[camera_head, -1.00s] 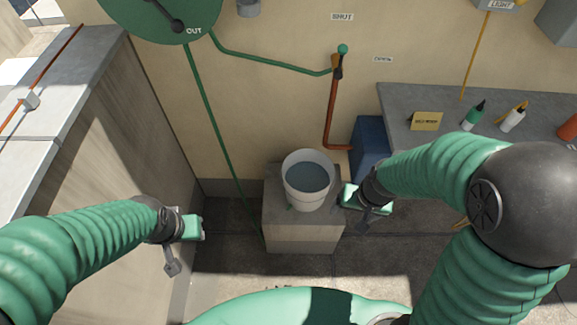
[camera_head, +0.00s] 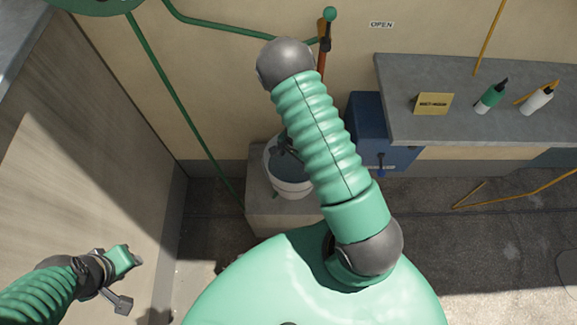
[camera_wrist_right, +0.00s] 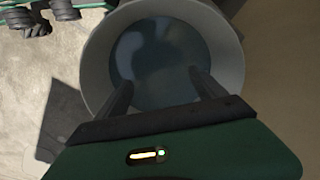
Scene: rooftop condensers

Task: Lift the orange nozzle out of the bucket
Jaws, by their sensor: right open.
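The white bucket (camera_head: 291,190) stands on a grey block (camera_head: 262,222) and is partly covered by my right arm in the head view. In the right wrist view the bucket's rim (camera_wrist_right: 231,58) surrounds dark bluish water (camera_wrist_right: 160,50). I cannot make out an orange nozzle in the bucket in either view. My right gripper (camera_head: 286,148) is over the bucket, pointing down. In the right wrist view its two fingers (camera_wrist_right: 160,86) are apart, with nothing between them. My left gripper (camera_head: 130,258) is at the lower left, away from the bucket; its jaws are too unclear to judge.
A grey bench (camera_head: 460,125) at right holds a yellow sign (camera_head: 433,104), a green bottle (camera_head: 491,96) and a white bottle (camera_head: 537,100). A green hose (camera_head: 172,90) runs down the wall. A panelled side (camera_head: 85,160) stands at left.

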